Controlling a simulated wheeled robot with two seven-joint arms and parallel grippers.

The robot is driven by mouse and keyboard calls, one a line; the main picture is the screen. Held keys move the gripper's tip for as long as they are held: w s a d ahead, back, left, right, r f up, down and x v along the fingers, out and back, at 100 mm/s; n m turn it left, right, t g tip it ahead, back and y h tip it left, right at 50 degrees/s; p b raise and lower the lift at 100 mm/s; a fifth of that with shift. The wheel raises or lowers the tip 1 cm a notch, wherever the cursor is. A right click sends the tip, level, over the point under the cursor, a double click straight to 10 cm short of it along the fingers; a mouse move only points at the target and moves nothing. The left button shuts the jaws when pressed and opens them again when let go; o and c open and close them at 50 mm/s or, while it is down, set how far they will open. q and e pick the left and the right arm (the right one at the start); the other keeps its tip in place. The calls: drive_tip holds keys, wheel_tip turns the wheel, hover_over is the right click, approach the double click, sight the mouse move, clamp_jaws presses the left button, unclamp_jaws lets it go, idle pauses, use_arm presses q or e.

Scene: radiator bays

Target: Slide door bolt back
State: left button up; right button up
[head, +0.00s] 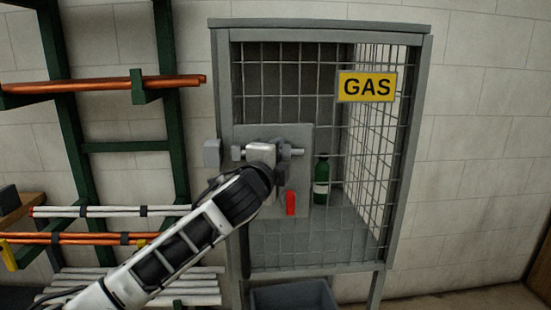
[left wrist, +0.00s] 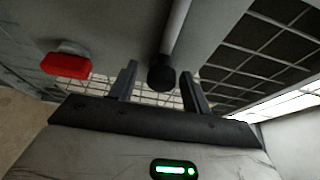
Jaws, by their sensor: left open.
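The grey door bolt (head: 296,152) lies level across a grey plate (head: 301,133) on the mesh cage door. My left gripper (head: 262,153) is in front of the bolt and hides its middle. In the left wrist view, a grey rod with a black knob end (left wrist: 161,78) comes down between the two open fingers of my left gripper (left wrist: 161,85). The fingers stand either side of the knob with gaps. A grey block (head: 212,153) sits on the frame left of the bolt. My right gripper is in neither view.
A red tab (head: 290,203) hangs below the bolt; it also shows in the left wrist view (left wrist: 66,64). A green bottle (head: 321,181) stands inside the cage, behind the mesh. A yellow GAS sign (head: 366,87) is at upper right. A green rack (head: 88,165) with pipes stands left.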

use_arm(q)
drive_tip(key=shift+a, duration=0.15)
drive_tip(key=b+v, duration=0.2)
drive_tip(key=v, duration=1.3)
drive_tip(key=shift+s, duration=0.4)
drive_tip(key=shift+a, duration=0.1)
wheel_tip(320, 180, down, 15)
drive_tip(key=s+n+g, duration=0.2)
drive_tip(key=n+g, duration=0.1)
drive_tip(key=n, duration=0.3)
drive_tip(key=s+a+f+n+g+y, duration=0.1)
drive_tip(key=s+a+f+n, duration=0.2)
drive_tip(key=s+f, duration=0.3)
drive_tip(key=s+a+f+n+g, duration=0.1)
drive_tip(key=s+a+f+n, duration=0.2)
drive_tip(key=f, duration=0.8)
drive_tip(key=s+a+f+n+g+y, duration=0.1)
drive_tip(key=s+a+f+n, duration=0.2)
drive_tip(key=s+f+n, duration=0.4)
drive_tip(key=s+f, duration=0.2)
drive_tip(key=s, duration=0.1)
drive_tip(key=shift+s+a+f+g+y, duration=0.2)
drive_tip(key=shift+g+y, duration=0.1)
drive_tip(key=shift+g, duration=0.1)
